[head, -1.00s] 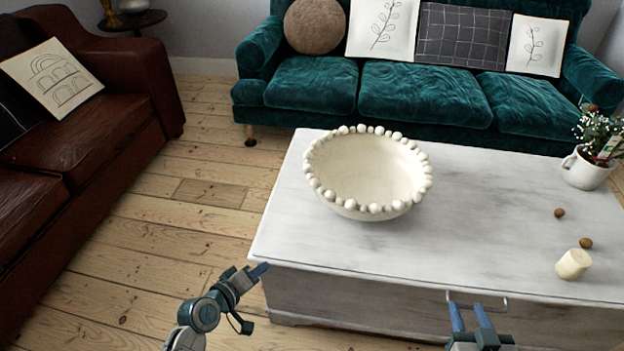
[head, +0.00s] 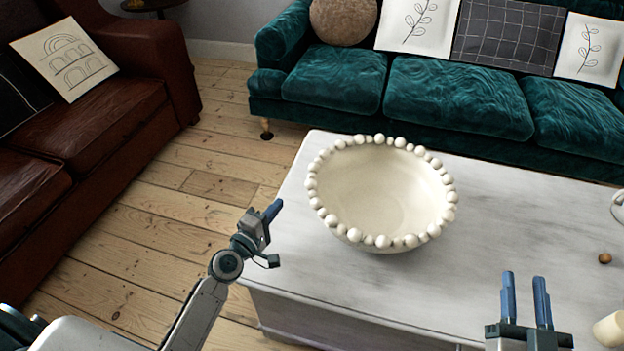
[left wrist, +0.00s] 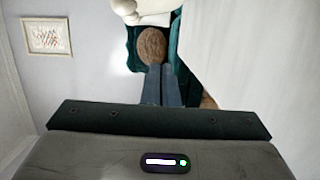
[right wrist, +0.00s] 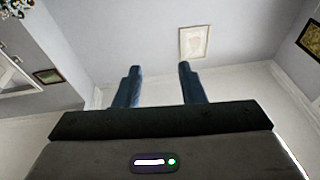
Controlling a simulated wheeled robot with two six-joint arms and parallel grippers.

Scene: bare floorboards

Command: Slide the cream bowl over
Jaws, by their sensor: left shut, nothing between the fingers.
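The cream bowl (head: 385,190), with a rim of round beads, stands upright on the white-washed chest table (head: 340,290) near its left end. My left gripper (head: 273,211) is shut and empty, left of the bowl and apart from it, by the table's left edge. Its fingers also show closed together in the left wrist view (left wrist: 162,85). My right gripper (head: 525,285) is open and empty, in front of the table's right part, right of and nearer than the bowl. Its two fingers stand apart in the right wrist view (right wrist: 158,80).
A cream candle (head: 610,328) and a small brown nut (head: 605,258) lie on the table at the right. A teal sofa (head: 440,95) stands behind the table and a brown leather sofa (head: 90,130) at the left. Bare floorboards (head: 165,225) lie between.

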